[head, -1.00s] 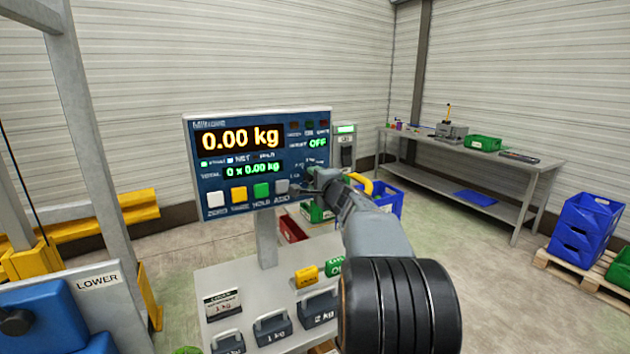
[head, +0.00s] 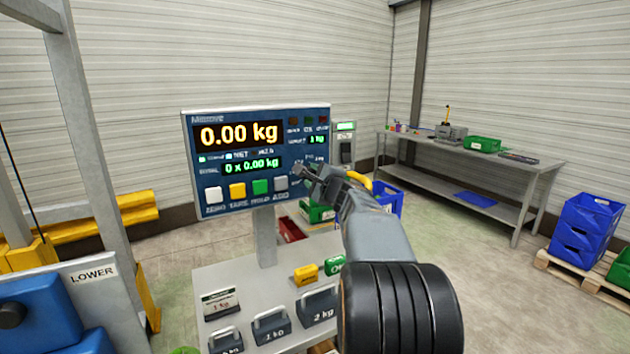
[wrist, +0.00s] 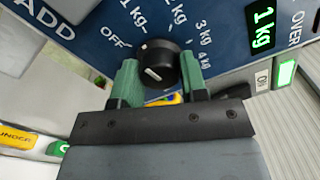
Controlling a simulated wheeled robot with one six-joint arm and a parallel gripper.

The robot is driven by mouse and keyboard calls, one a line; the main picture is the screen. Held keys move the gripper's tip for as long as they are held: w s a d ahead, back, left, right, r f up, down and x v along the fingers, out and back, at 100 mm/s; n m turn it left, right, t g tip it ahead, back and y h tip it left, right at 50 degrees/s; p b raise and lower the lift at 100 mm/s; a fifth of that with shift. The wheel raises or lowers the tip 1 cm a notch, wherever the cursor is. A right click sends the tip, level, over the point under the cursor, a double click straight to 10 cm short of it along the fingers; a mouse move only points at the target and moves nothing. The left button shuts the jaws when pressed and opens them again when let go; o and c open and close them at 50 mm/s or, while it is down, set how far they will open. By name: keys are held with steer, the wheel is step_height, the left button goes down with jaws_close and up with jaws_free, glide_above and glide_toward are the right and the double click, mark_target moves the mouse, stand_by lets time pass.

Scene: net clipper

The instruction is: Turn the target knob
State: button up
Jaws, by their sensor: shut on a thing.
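The target knob (wrist: 160,58) is round and black, on the blue front of the weighing display (head: 240,205). In the wrist view, the labels around it read OFF, 1 kg, 3 kg and 4 kg, with another label partly unreadable. A white mark near its upper left rim lies toward 1 kg. My gripper (wrist: 158,70) has its green fingers on either side of the knob, shut on it. In the head view, my gripper (head: 308,172) covers the knob at the panel's lower right. The small target readout (wrist: 264,25) shows 1 kg.
White, yellow, green and grey buttons (head: 237,191) run along the panel's lower edge. Several weights (head: 272,326) stand on the shelf below. A workbench (head: 470,156) is at the back right, and blue crates (head: 585,230) stand on a pallet at the right.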

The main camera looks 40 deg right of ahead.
steer(key=shift+r+m, duration=0.25)
steer(key=shift+m, duration=1.25)
steer(key=o, duration=0.9)
steer(key=shift+w+f, duration=0.15)
steer(key=s+b, duration=0.1)
steer(key=s, duration=0.3)
steer(key=s+a, duration=0.1)
steer(key=s, duration=0.4)
steer(key=s+a+b, duration=0.1)
steer(key=s, duration=0.3)
steer(key=shift+s+b, duration=0.3)
steer(key=shift+s, duration=0.1)
